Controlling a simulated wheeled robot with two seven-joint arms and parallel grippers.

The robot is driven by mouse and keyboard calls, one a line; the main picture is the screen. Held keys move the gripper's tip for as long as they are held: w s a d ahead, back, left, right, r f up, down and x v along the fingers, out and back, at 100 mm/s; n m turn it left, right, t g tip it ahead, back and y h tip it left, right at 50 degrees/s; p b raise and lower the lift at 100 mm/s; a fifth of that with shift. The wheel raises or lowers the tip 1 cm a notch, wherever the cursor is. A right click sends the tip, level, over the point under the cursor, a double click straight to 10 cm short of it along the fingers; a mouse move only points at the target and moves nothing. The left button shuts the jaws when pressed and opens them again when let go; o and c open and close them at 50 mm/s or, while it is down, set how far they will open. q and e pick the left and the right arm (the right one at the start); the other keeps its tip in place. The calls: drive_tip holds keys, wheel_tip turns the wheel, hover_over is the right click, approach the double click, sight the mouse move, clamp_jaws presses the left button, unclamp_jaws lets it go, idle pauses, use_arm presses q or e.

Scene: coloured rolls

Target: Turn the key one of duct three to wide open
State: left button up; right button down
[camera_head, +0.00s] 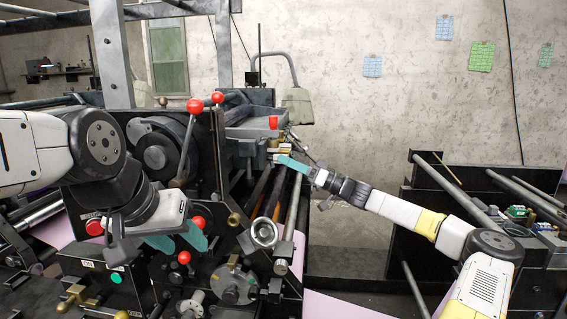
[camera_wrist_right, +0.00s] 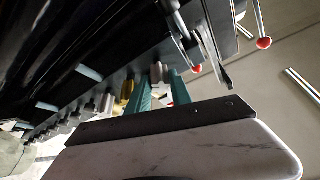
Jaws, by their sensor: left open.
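My right gripper (camera_head: 287,163) reaches in from the right, its teal fingers beside the end of the grey duct (camera_head: 262,125) on the press. In the right wrist view its fingers (camera_wrist_right: 160,96) stand apart at a row of small keys under a dark beam. A pale key (camera_wrist_right: 157,72) shows between the fingers, and a yellow key (camera_wrist_right: 127,88) is just left of them. I cannot tell whether the fingers touch the pale key, or which key is key one. My left gripper (camera_head: 178,240) is open and empty in front of the press's side frame.
Red-knobbed levers (camera_head: 195,106) stand up from the press, and more red knobs sit near my left gripper. A round metal fitting (camera_head: 263,232) sticks out below the duct. A second dark machine frame (camera_head: 470,200) stands at the right, with a gap between.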

drive_tip(key=shift+m, duration=0.5)
drive_tip(key=m+t+h, duration=0.1)
drive_tip(key=m, duration=0.3)
drive_tip(key=m+t+h, duration=0.1)
drive_tip(key=m+h, duration=0.1)
drive_tip(key=m, duration=0.2)
drive_tip(key=m+h, duration=0.1)
drive_tip(key=m, duration=0.3)
drive_tip(key=shift+s+r+t+h, duration=0.2)
drive_tip(key=shift+t+h, duration=0.1)
drive_tip(key=shift+t, duration=0.1)
drive_tip(key=shift+m, duration=0.3)
drive_tip(key=c, duration=1.1)
unclamp_jaws()
drive_tip(key=shift+c, duration=0.2)
drive_tip(key=v, duration=0.7)
drive_tip(key=shift+s+d, duration=0.2)
drive_tip(key=shift+d, duration=0.05)
